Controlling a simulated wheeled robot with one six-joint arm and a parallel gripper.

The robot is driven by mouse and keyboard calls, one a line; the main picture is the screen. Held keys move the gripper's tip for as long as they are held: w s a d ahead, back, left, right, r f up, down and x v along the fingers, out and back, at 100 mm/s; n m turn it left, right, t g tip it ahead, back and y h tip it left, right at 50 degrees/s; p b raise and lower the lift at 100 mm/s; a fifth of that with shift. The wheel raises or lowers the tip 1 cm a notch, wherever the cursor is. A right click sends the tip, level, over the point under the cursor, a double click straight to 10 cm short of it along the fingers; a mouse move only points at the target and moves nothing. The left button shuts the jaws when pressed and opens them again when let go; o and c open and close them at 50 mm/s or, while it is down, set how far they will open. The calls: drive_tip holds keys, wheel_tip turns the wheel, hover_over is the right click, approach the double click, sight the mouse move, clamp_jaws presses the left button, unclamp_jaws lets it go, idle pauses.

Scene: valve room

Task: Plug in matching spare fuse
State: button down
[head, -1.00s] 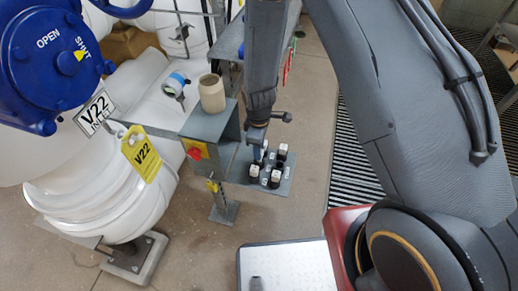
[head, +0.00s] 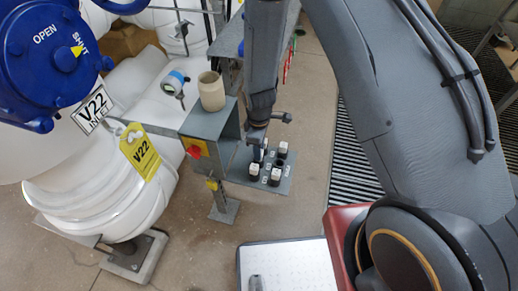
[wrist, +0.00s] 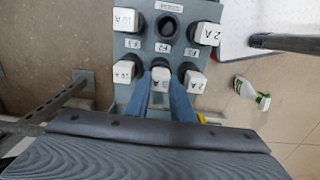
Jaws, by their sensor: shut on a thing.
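The grey fuse panel (wrist: 148,47) shows in the wrist view with two rows of sockets. Its far row has a white fuse marked 10 A (wrist: 126,20), an empty dark socket (wrist: 168,25) above the F-2 label, and a white fuse marked 2 A (wrist: 207,34). The near row has a 10 A fuse (wrist: 124,71), a middle fuse (wrist: 160,74) whose number I cannot read, and a 2 A fuse (wrist: 195,82). My gripper (wrist: 161,88) is shut on the middle fuse. I cannot tell whether that fuse is still seated. In the head view my gripper (head: 257,152) is over the panel (head: 238,172).
A grey box with a red knob (head: 197,149) and a beige cup (head: 211,91) stands left of the panel. A spray bottle (wrist: 245,90) lies or stands on the floor to the right in the wrist view.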

drive_tip(key=shift+f, duration=0.4)
idle(0.4)
drive_tip(key=c, duration=1)
unclamp_jaws()
drive_tip(key=shift+r, duration=0.15)
drive_tip(key=shift+r+p, duration=2.5)
drive_tip(key=shift+r, duration=1.1)
